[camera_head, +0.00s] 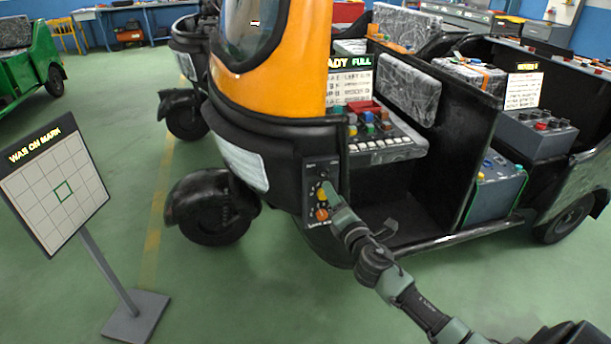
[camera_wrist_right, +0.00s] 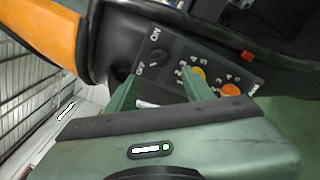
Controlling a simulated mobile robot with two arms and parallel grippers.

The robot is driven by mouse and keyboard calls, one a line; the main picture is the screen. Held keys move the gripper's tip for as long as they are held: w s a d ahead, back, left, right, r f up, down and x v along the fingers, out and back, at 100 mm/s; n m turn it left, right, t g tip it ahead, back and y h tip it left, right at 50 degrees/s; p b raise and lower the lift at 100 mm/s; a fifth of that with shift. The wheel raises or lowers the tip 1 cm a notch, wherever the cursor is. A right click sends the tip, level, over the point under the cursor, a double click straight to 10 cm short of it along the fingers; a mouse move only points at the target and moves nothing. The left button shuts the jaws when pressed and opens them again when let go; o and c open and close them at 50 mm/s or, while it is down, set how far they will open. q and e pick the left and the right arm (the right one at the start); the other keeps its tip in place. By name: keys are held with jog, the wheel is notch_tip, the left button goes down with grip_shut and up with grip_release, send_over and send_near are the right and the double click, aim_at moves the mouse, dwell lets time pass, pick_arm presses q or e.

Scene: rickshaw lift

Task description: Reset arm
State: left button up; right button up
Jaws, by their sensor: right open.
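My right arm reaches in from the lower right in the head view. Its gripper (camera_head: 328,186) is at a dark control panel (camera_head: 309,205) on the front pillar of the orange and black rickshaw (camera_head: 268,85). In the right wrist view the two green fingers of the gripper (camera_wrist_right: 160,88) are apart, in front of the panel (camera_wrist_right: 178,62). The panel has ON and OFF lettering, a yellow knob (camera_wrist_right: 200,74) and an orange knob (camera_wrist_right: 231,90). I cannot tell whether a finger touches the panel. My left gripper is not in view.
A sign on a stand (camera_head: 58,185) reads "WAS ON MARK" at the left. The rickshaw's cab holds a console with coloured buttons (camera_head: 372,118) and a grey control box (camera_head: 497,180). A green vehicle (camera_head: 22,70) stands far left.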

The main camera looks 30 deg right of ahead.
jog(key=s+a+f+m+g+y, duration=0.1)
jog(key=s+f+m+g, duration=0.35)
jog(key=f, duration=0.75)
jog(key=s+a+f+m+g+p, duration=0.1)
jog(key=s+a+f+m, duration=0.1)
jog(key=s+f, duration=0.8)
jog(key=s+a+f+m+g+y, duration=0.1)
jog(key=s+f+m+g, duration=0.25)
jog(key=f, duration=1.15)
jog(key=s+a+f+m+g, duration=0.2)
jog(key=s+a+f+m, duration=0.1)
jog(key=s, duration=0.8)
jog(key=s+a+f+m+g+y, duration=0.1)
jog(key=s+a+f+m+g, duration=0.2)
jog(key=s+a+f, duration=0.2)
jog(key=s+a+f+m+g+y+p, duration=0.1)
jog(key=s+a+f, duration=0.4)
jog(key=s, duration=1.4)
notch_tip(320, 180, down, 4)
jog(key=m+g, duration=0.1)
jog(key=m, duration=0.1)
jog(key=shift+m, duration=0.4)
jog(key=shift+a+f, duration=0.1)
